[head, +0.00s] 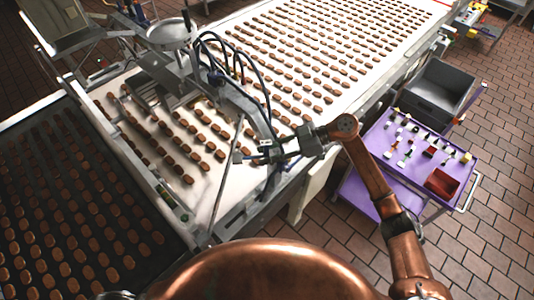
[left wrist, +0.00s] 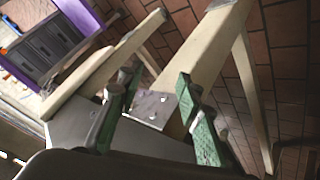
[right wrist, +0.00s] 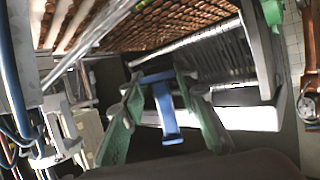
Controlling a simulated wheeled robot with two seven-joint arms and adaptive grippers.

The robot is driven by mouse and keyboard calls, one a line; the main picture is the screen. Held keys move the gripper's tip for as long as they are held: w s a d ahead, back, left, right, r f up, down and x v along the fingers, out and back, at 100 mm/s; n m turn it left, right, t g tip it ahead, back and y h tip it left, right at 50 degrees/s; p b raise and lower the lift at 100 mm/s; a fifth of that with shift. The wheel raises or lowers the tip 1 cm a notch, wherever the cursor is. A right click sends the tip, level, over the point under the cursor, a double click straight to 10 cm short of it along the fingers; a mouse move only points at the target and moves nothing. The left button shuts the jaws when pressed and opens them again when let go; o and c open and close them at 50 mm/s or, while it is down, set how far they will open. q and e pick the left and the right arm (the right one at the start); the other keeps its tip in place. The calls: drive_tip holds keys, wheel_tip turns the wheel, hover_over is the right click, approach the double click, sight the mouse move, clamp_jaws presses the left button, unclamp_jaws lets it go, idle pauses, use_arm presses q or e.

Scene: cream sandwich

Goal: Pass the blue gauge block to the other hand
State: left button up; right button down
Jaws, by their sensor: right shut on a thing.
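The blue gauge block (right wrist: 167,112) shows in the right wrist view, between the green-padded fingers of my right gripper (right wrist: 160,92). It is a blue bar with a wider end. The right gripper is shut on it. In the head view my right gripper (head: 258,156) is over the near edge of the conveyor, and the block is too small to make out clearly. My left gripper (left wrist: 158,112) shows only in the left wrist view, with its green fingers apart and nothing between them. The head view does not show the left gripper.
A conveyor (head: 240,20) carries rows of brown biscuits. A metal machine arm with dark hoses (head: 266,95) stands close to my right gripper. A purple cart (head: 375,165) with small parts and a red bin (head: 441,184) is at the right, beside a grey crate (head: 437,90).

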use_arm(q)
drive_tip(key=s+a+f+m+g+y, duration=0.1)
drive_tip(key=s+a+f+g+y, duration=0.1)
drive_tip(key=s+a, duration=0.6)
drive_tip(key=s+a+f+m+g+y, duration=0.1)
drive_tip(key=s+a+f+g, duration=0.4)
drive_tip(key=s, duration=0.7)
drive_tip(key=a+f+y, duration=0.1)
drive_tip(key=a+f, duration=0.1)
drive_tip(key=a, duration=0.2)
drive_tip(key=shift+s+a+f+m+y, duration=0.15)
drive_tip(key=shift+s+f+m+y, duration=0.05)
drive_tip(key=shift+s+m+y, duration=0.1)
